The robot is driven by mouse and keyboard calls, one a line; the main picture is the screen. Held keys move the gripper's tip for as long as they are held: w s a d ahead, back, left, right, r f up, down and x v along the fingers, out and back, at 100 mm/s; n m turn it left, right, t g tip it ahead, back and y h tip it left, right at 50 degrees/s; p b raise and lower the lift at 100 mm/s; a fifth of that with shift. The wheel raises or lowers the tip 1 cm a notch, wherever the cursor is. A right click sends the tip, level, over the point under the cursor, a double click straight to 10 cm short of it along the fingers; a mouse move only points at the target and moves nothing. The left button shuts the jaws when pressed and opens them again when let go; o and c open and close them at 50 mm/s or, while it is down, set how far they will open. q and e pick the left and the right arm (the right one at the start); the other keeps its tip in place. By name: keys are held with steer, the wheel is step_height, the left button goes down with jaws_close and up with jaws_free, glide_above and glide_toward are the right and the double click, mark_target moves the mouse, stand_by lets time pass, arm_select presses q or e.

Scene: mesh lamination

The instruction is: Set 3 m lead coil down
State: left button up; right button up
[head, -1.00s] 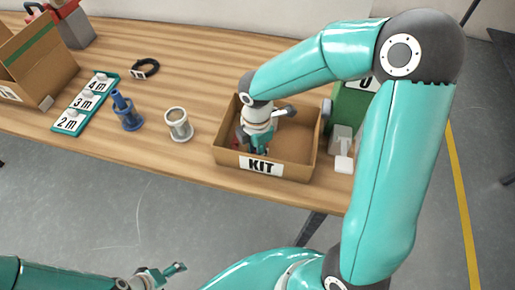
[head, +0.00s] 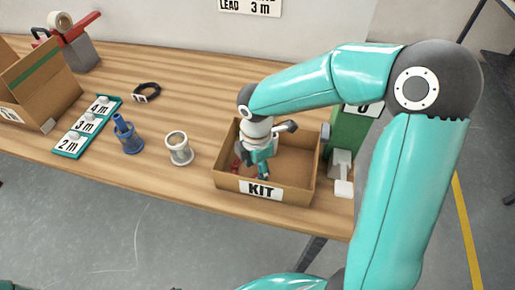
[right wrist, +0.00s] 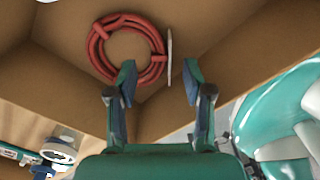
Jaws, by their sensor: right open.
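A red lead coil (right wrist: 97,45) lies in the open cardboard kit box (head: 300,193), which has a KIT label on its front. In the right wrist view the coil is a round loop with wrapped bands and a thin pale tag (right wrist: 169,57) at its right side. In the head view only a bit of red (head: 236,163) shows at the box's left inside. My left gripper is out of view.
A grey-white cup (head: 179,149), a blue spool-like stand (head: 128,136) and a length board (head: 86,127) stand left of the box. A black coil (head: 147,92) lies behind them. A green dispenser (head: 349,135) stands close at the right. A wall sign (head: 250,7) reads LEAD 3 m.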

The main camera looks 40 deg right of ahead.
mark_target(256, 177)
step_height(256, 177, up, 9)
stand_by(0.3)
stand_by(0.4)
